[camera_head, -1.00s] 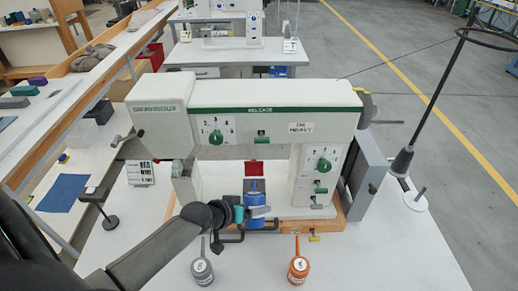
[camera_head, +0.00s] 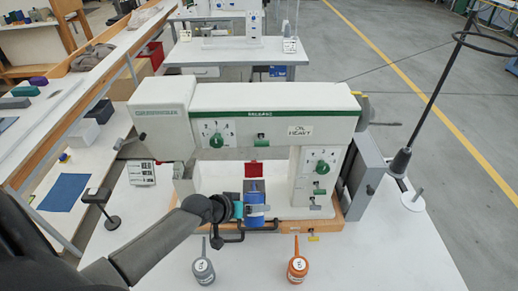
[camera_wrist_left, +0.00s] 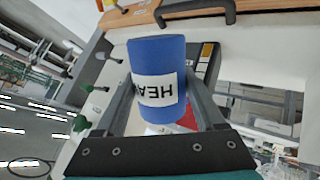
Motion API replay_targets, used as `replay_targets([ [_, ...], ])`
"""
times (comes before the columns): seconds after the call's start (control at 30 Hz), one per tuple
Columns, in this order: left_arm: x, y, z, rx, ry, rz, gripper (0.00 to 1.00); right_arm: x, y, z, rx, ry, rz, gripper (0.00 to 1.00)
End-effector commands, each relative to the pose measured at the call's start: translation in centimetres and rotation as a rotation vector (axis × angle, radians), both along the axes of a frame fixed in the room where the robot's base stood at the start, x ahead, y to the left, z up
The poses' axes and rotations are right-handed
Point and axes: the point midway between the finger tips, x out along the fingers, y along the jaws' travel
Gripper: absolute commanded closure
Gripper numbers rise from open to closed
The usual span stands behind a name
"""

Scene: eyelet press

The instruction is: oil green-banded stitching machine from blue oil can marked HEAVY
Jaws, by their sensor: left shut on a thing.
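The green-banded stitching machine (camera_head: 225,97) stands on the white table, with a label reading OIL HEAVY on its upper right. My left gripper (camera_head: 244,210) is shut on the blue oil can (camera_head: 254,198), in front of the machine's lower opening. In the left wrist view the can (camera_wrist_left: 157,60) lies between the two fingers (camera_wrist_left: 165,103), and its white label reads HEA, partly cut off and upside down. The can's spout is not clear in either view. My right gripper is not in view.
A grey oil can (camera_head: 203,268) and an orange oil can (camera_head: 297,268) stand on the front of the table. A thread stand (camera_head: 413,198) rises at the right and a small black stand (camera_head: 104,210) at the left. A red piece (camera_head: 255,168) sits behind the blue can.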

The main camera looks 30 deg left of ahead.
Motion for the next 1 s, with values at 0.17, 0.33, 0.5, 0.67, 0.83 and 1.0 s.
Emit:
replay_targets([
  [0.17, 0.1, 0.0, 0.1, -0.002, 0.001, 0.0, 0.69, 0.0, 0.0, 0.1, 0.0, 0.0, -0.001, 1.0],
  [0.33, 0.1, 0.0, 0.5, -0.015, 0.023, -0.001, 0.69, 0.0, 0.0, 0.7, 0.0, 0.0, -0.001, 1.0],
  [0.5, 0.2, 0.0, 1.0, -0.035, 0.055, -0.001, 0.69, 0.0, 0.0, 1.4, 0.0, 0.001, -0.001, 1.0],
  [0.67, 0.2, 0.0, 1.0, -0.044, 0.071, 0.0, 0.69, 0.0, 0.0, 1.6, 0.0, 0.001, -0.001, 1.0],
  [0.83, 0.2, 0.0, 0.9, -0.045, 0.071, 0.0, 0.69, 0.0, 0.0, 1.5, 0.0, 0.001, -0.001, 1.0],
  [1.0, 0.2, 0.1, 1.1, -0.049, 0.078, 0.0, 0.69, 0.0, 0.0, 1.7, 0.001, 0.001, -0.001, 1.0],
])
